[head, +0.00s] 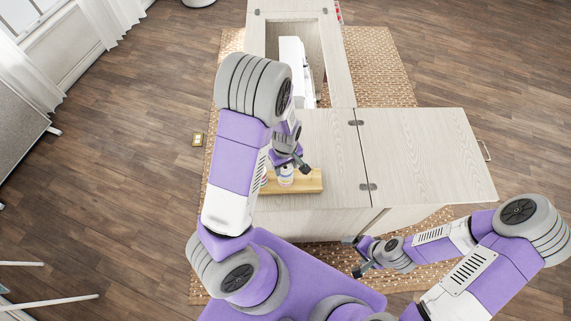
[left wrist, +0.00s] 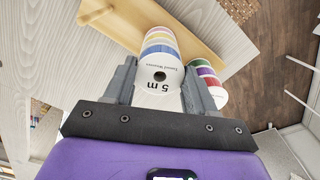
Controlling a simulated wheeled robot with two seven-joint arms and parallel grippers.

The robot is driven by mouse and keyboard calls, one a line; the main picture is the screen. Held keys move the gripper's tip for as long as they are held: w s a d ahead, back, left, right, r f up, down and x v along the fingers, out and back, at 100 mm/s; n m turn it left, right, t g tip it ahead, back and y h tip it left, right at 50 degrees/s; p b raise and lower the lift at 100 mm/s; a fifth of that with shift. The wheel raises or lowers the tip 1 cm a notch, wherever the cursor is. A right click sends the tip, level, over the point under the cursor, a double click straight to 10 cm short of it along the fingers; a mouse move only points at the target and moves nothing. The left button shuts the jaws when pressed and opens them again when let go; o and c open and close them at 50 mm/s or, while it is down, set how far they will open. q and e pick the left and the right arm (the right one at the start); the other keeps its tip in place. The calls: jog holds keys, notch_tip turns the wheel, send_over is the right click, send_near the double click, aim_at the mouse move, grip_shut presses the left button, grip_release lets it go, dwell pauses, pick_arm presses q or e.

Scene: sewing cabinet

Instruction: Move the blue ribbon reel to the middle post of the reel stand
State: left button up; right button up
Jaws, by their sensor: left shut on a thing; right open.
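The wooden reel stand (head: 312,182) lies on the cabinet top below my left gripper; its pale base also shows in the left wrist view (left wrist: 200,48). My left gripper (head: 291,168) is shut on a reel with a white "5 m" face, seen between the fingers in the left wrist view (left wrist: 160,76). A blue band shows just behind that face, so I take it as the blue ribbon reel (left wrist: 161,49). Yellow and other bands line up behind it; I cannot tell whether it touches them or is around a post. My right gripper (head: 360,258) is open and empty.
Another stack of red, purple and green reels (left wrist: 206,80) is to the right. A white sewing machine (head: 292,62) stands behind; the right cabinet leaf (head: 425,150) is clear.

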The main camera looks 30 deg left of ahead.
pick_arm(q)
jog(key=shift+f, duration=0.15)
jog(key=o, duration=1.1)
notch_tip(320, 180, up, 8)
jog(key=shift+f+p, duration=0.15)
jog(key=shift+p, duration=0.8)
jog(key=shift+f, duration=0.1)
